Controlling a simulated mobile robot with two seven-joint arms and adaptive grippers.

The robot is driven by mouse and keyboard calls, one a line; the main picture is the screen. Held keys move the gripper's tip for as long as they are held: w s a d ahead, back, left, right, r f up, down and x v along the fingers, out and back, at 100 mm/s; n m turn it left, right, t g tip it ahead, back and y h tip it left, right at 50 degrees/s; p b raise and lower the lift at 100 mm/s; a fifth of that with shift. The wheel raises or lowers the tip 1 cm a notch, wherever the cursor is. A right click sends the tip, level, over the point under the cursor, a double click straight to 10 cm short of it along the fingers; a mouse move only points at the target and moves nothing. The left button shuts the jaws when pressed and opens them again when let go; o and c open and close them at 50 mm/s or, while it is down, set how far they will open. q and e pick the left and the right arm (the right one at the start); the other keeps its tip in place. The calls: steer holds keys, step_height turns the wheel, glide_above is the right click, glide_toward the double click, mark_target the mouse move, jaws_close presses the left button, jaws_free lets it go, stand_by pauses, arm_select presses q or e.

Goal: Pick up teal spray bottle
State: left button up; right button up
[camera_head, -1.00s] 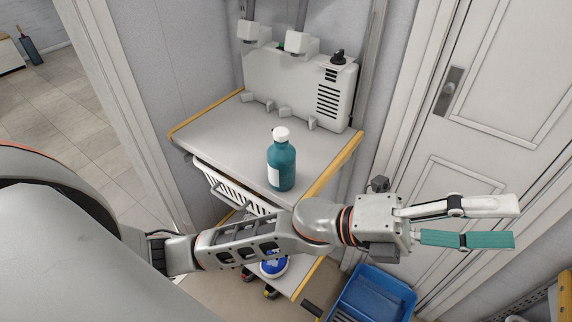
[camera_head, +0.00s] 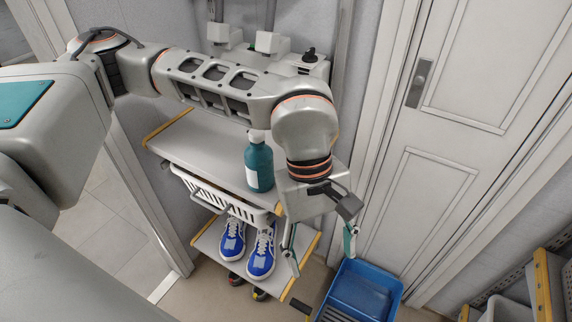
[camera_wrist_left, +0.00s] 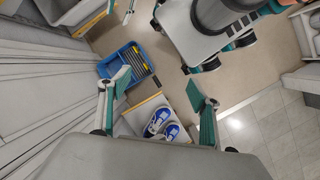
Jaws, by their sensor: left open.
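The teal spray bottle (camera_head: 259,166) with a white cap and white label stands upright on the grey top shelf (camera_head: 190,143), near its front edge. My left gripper (camera_head: 322,250) hangs pointing down to the right of the bottle, past the shelf's edge, open and empty. In the left wrist view my left gripper (camera_wrist_left: 155,98) also shows open, with its teal finger pads wide apart and no bottle between them.
A white basket (camera_head: 215,198) hangs under the top shelf. Blue and white shoes (camera_head: 261,253) sit on the lower shelf. A blue tray (camera_head: 362,292) stands on the floor at right. A white door (camera_head: 450,130) is behind it. A grey appliance is partly hidden behind my arm.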

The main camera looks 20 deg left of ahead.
mark_target(260, 151)
arm_select(q)
steer(key=w+a+r+t+y, duration=0.2)
steer(key=w+a, duration=0.2)
steer(key=a, duration=0.2)
steer(key=w+a+r+t+y, duration=0.1)
steer(key=w+a+r+y, duration=0.1)
steer(key=a, duration=0.4)
steer(key=w+a+r+t+y, duration=0.1)
steer(key=w+a+r+t, duration=0.1)
steer(key=w+a+r, duration=0.2)
steer(key=shift+w+a+t+y, duration=0.3)
steer(key=shift+w+a+y, duration=0.1)
steer(key=shift+w+a, duration=0.6)
steer(key=shift+a, duration=0.15)
steer(key=x, duration=0.7)
steer(key=shift+f+b, duration=0.3)
steer(key=shift+f, duration=0.05)
steer(key=shift+s, duration=0.2)
steer(key=c, duration=1.5)
